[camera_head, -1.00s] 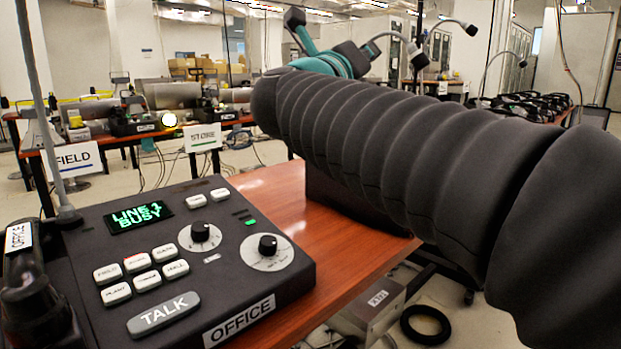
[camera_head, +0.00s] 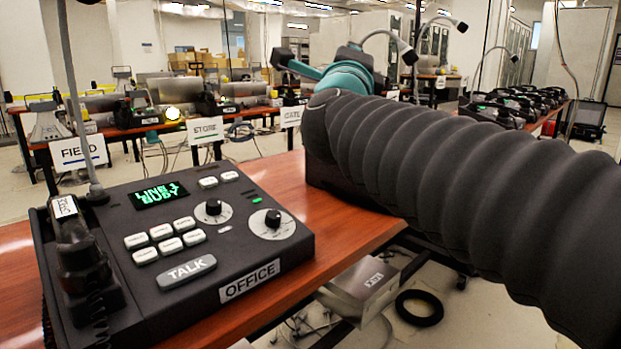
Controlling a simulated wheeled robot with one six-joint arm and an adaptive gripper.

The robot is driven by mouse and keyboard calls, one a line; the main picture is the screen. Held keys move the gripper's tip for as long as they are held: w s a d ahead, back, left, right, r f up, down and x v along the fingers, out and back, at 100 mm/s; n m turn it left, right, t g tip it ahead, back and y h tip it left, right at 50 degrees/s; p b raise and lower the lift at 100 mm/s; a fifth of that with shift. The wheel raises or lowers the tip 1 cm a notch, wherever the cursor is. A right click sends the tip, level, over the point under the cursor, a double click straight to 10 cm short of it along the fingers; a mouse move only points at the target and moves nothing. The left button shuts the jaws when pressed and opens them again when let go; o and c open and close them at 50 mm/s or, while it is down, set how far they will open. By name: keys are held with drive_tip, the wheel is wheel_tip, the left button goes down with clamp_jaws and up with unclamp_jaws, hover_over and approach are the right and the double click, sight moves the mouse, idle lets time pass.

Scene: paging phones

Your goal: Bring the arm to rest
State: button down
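My arm in its black ribbed sleeve (camera_head: 430,165) reaches from the lower right across the right half of the view. Beyond the sleeve's far end shows a teal part (camera_head: 342,77) of mine. A small dark end piece (camera_head: 284,57) sticks out to its left. I cannot make out any gripper fingers, so I cannot see whether my gripper is open or holds anything. The end of the arm is apart from the OFFICE phone (camera_head: 225,247) at the left. A dark handset (camera_head: 84,262) sits at the phone's left side.
Farther tables carry signs FIELD (camera_head: 80,152), STORE (camera_head: 205,130) and GATE (camera_head: 291,116). A glowing round lamp (camera_head: 172,113) shows there.

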drive_tip(key=s+f+n+g+y+p, duration=0.1)
drive_tip(key=s+f+n+g+y, duration=0.3)
drive_tip(key=f+n, duration=0.6)
drive_tip(key=s+f+n+g+y, duration=0.4)
drive_tip(key=f+n, duration=0.4)
drive_tip(key=f, duration=0.3)
drive_tip(key=s+d+f+n+g+h, duration=0.2)
drive_tip(key=s+d+f+n+g, duration=0.1)
drive_tip(key=s+f, duration=0.5)
drive_tip(key=s+d+f+n+g+h, duration=0.2)
drive_tip(key=s+d+f+g, duration=0.3)
drive_tip(key=s+f, duration=0.4)
wheel_tip(320, 180, down, 4)
drive_tip(key=shift+s+d+r+n+p, duration=0.1)
drive_tip(key=shift+s+d+n+p, duration=0.1)
drive_tip(key=shift+d+n+p, duration=0.25)
drive_tip(key=shift+d, duration=0.1)
